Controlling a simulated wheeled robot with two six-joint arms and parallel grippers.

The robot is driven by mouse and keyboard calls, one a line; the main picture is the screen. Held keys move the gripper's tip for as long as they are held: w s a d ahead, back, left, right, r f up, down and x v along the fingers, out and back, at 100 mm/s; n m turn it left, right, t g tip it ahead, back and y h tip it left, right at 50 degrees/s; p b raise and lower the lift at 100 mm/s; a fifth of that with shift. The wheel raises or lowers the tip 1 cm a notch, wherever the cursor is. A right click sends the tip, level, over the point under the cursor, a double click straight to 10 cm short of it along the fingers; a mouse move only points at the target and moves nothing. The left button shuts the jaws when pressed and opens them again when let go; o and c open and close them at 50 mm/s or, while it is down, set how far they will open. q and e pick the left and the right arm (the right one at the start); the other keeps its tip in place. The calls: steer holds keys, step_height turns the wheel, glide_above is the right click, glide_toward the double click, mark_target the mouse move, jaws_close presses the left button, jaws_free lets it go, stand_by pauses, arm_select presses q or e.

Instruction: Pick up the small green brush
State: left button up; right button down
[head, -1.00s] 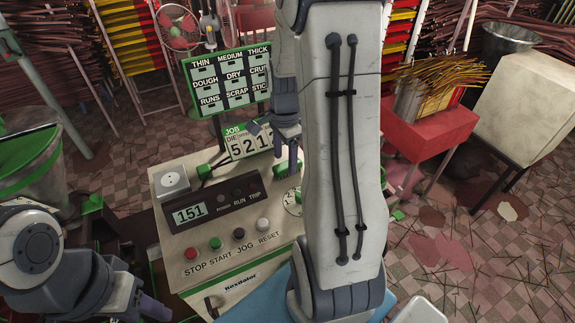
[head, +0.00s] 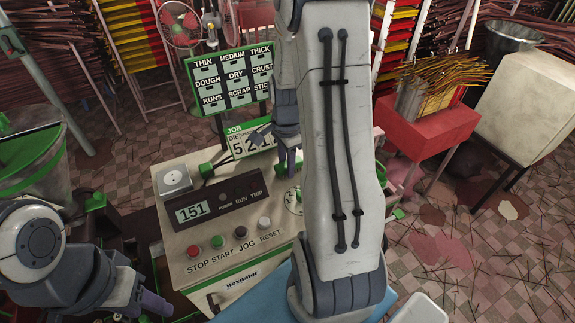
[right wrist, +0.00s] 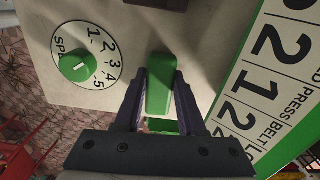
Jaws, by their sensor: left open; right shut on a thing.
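The small green brush (right wrist: 160,88) shows in the right wrist view as a green block between the two dark fingers of my right gripper (right wrist: 160,95). The gripper is shut on it, in front of the pale panel of the machine. Its lower end is partly hidden by the gripper. In the head view my right gripper (head: 287,158) is by the job number card, and my arm hides much around it. My left gripper (head: 150,303) is low at the left, open, with nothing seen in it.
A green dial (right wrist: 78,67) with numbers is left of the brush. The job number card (head: 248,140) stands close by. The control box (head: 222,235) has several buttons and a display. A red stand (head: 435,125) with incense sticks is to the right.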

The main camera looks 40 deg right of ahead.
steer(key=shift+w+r, duration=0.1)
steer(key=shift+r, duration=0.4)
step_height(320, 180, up, 3)
steer(key=shift+d+b, duration=0.1)
steer(key=shift+b, duration=0.7)
steer(key=s+a+r+b, duration=0.2)
steer(key=s+a+r, duration=0.2)
steer(key=s+r, duration=0.3)
steer(key=shift+s+a, duration=0.2)
steer(key=shift+s, duration=1.85)
steer(key=c, duration=1.5)
jaws_free()
steer(key=shift+c, duration=0.2)
jaws_close()
